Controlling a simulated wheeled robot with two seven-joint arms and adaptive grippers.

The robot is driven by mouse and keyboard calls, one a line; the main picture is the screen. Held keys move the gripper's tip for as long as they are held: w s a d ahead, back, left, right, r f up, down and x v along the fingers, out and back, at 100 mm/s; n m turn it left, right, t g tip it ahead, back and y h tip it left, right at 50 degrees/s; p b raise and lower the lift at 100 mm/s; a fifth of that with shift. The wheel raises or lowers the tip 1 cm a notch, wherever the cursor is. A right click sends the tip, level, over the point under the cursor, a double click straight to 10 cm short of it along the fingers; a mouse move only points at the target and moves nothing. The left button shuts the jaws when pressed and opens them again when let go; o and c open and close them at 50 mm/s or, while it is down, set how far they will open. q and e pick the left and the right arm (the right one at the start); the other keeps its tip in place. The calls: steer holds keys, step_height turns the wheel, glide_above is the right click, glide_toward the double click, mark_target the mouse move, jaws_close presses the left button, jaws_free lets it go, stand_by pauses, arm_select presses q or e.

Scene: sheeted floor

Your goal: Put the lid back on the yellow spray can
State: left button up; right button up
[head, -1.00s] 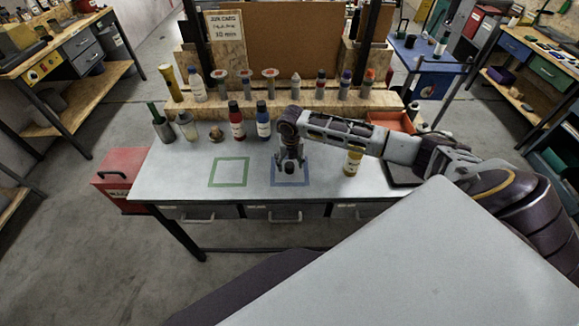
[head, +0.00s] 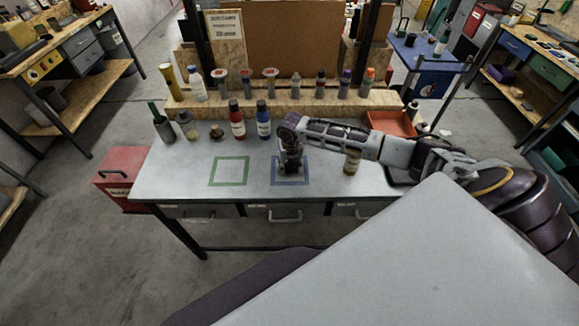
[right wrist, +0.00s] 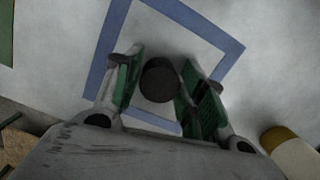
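The yellow spray can (head: 352,162) stands upright on the workbench, right of the blue taped square, its upper part partly covered by my right arm. It also shows at the lower right in the right wrist view (right wrist: 293,152). The dark round lid (right wrist: 159,80) sits inside the blue square. My right gripper (head: 291,174) points down there, with a finger close against each side of the lid; it looks shut on it. In the head view the gripper mostly hides the lid. My left gripper is in neither view.
The blue square (head: 307,172) and a green taped square (head: 229,185) mark the bench top. A red bottle (head: 237,122) and a blue bottle (head: 263,120) stand behind. Several cans line a wooden riser (head: 330,104). An orange-red bin (head: 390,123) is at the back right.

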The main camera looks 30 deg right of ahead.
steer(key=shift+c, duration=1)
steer(key=shift+r, duration=0.1)
steer(key=shift+r+b, duration=0.7)
steer(key=shift+r, duration=4.25)
